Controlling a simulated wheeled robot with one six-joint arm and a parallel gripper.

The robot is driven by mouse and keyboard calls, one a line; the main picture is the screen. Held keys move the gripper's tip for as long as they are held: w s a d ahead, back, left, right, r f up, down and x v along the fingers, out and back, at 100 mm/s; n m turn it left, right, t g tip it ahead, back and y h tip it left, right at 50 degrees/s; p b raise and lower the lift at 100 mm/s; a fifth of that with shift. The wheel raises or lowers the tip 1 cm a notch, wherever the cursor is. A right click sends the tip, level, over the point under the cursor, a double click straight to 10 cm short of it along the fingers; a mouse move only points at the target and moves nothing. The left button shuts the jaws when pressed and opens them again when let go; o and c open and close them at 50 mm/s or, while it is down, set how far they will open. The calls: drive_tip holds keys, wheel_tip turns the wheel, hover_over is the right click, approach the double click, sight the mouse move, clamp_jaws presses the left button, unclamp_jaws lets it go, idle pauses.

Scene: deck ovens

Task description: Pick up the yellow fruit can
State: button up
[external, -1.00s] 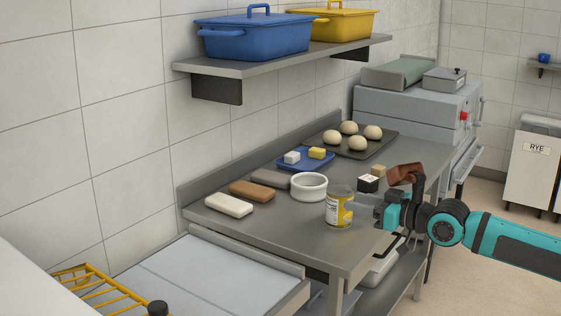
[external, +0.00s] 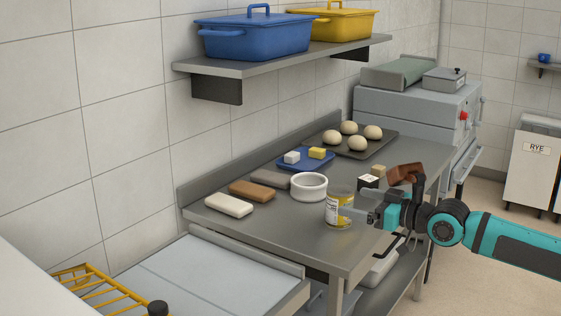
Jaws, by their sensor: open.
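The yellow fruit can (external: 337,207) stands upright near the front edge of the steel table, with a grey metal top part and a yellow label. My gripper (external: 352,213) comes in from the right at the can's height. Its fingers are open and point left at the can. One finger overlaps the can's right side in the picture; I cannot tell whether it touches. Part of the label is hidden behind the finger.
A white bowl (external: 309,188) stands just left of the can. White (external: 229,206), brown (external: 252,190) and grey blocks lie further left. A small black-and-white box (external: 368,182) is near my gripper.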

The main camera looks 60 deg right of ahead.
drive_tip(key=shift+o, duration=0.3)
drive_tip(key=m+g+y, duration=0.1)
drive_tip(key=m+g, duration=1.5)
drive_tip(key=m, duration=1.1)
approach(343, 189)
drive_tip(key=f, duration=0.6)
drive_tip(key=w+f, duration=0.1)
drive_tip(key=f, duration=0.2)
drive_tip(key=shift+w+a, duration=0.1)
drive_tip(key=shift+a, duration=0.2)
drive_tip(key=shift+w+a+f, duration=0.15)
drive_tip(key=shift+f, duration=0.8)
drive_tip(key=shift+w+a+f, duration=0.1)
drive_tip(key=shift+a+f, duration=0.05)
drive_tip(key=shift+f, duration=0.75)
drive_tip(key=shift+w+a+f, duration=0.15)
drive_tip(key=shift+a+f, duration=0.05)
drive_tip(key=shift+f, duration=0.75)
drive_tip(key=c, duration=1.5)
